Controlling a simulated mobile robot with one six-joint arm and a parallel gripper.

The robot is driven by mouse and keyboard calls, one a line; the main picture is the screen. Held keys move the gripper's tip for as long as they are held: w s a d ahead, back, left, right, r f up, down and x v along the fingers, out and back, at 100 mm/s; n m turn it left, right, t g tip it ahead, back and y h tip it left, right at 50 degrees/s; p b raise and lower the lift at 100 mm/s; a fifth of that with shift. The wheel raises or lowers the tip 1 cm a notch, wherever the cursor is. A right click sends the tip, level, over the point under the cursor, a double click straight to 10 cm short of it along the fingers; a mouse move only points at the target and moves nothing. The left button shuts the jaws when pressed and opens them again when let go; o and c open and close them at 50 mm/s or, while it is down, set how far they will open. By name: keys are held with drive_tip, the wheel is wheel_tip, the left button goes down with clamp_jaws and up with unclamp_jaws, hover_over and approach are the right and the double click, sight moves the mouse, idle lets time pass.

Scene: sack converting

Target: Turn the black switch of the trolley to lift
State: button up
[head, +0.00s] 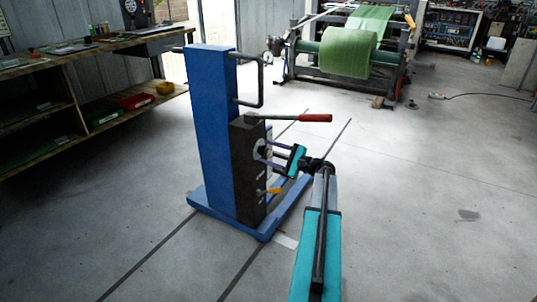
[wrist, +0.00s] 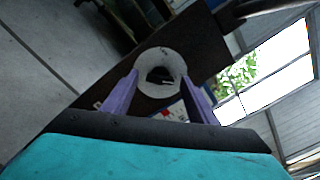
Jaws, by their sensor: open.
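The trolley (head: 212,130) is a blue column on a blue base, with a dark control box (head: 249,185) on its front. In the wrist view the black switch (wrist: 160,75) sits in the middle of a pale round plate (wrist: 160,58) on the dark panel. My gripper (wrist: 160,92) is open, its two purple fingers on either side of the lower part of the plate, with the switch between and slightly beyond the tips. I cannot tell whether they touch it. In the head view my gripper (head: 267,156) reaches the box from the right and partly covers the plate.
A lever with a red handle (head: 315,118) sticks out above my gripper. A yellow-handled lever (head: 274,190) is below it. A workbench (head: 90,50) stands at the left. A machine with a green roll (head: 335,55) stands behind.

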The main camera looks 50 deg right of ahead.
drive_tip(key=c, duration=1)
drive_tip(key=shift+a, duration=0.15)
drive_tip(key=shift+c, duration=0.3)
drive_tip(key=shift+n, duration=0.3)
drive_tip(key=shift+n+b, duration=6.45)
drive_tip(key=shift+n, duration=2.25)
